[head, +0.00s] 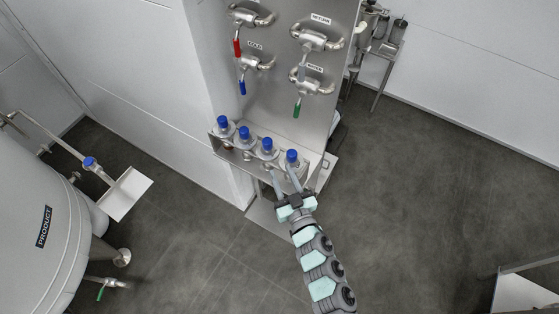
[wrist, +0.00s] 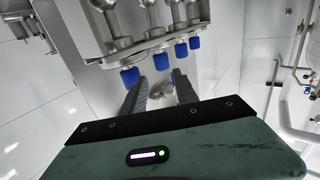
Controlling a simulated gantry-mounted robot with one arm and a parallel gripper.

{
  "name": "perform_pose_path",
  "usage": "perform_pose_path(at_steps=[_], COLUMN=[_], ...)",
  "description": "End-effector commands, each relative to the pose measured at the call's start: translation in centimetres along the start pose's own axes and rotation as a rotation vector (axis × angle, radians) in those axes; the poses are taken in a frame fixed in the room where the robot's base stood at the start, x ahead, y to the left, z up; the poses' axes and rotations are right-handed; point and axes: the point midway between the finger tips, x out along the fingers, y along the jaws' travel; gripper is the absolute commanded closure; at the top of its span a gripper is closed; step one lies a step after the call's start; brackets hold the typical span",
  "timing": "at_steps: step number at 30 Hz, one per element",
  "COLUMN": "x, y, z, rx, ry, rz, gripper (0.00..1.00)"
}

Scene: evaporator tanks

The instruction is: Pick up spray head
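Several spray heads with blue caps and metallic bodies stand in a row on a steel rack (head: 236,160) on the panel front. The rightmost spray head (head: 292,157) is nearest my gripper (head: 284,180). In the wrist view the row appears inverted, with the nearest blue cap (wrist: 130,77) just left of the left finger and another blue cap (wrist: 163,57) beyond the gap. My gripper (wrist: 159,77) is open, its two fingers apart and reaching toward the rack. No spray head is clearly held. The fingers partly cover the rack's front right end.
Valves with red, blue and green handles (head: 296,110) are on the steel panel above the rack. A product tank (head: 40,220) stands at left, with a blue-capped fitting (head: 90,163) on its pipe. A steel stand (head: 382,48) is behind. Open floor (head: 430,200) lies right.

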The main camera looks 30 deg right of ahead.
Motion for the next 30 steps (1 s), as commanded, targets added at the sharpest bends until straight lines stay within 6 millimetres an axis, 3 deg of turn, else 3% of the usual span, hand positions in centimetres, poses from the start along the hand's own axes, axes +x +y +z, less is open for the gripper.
perform_pose_path(at_steps=[10,17,30], x=[4.6,5.9,10.5], y=[-0.1,-0.2,-0.1], z=[-0.4,-0.4,-0.7], rx=[0.000,0.001,0.001], ry=[0.005,0.004,0.003], rz=[-0.004,-0.005,-0.004], gripper=[0.64,0.64,0.64])
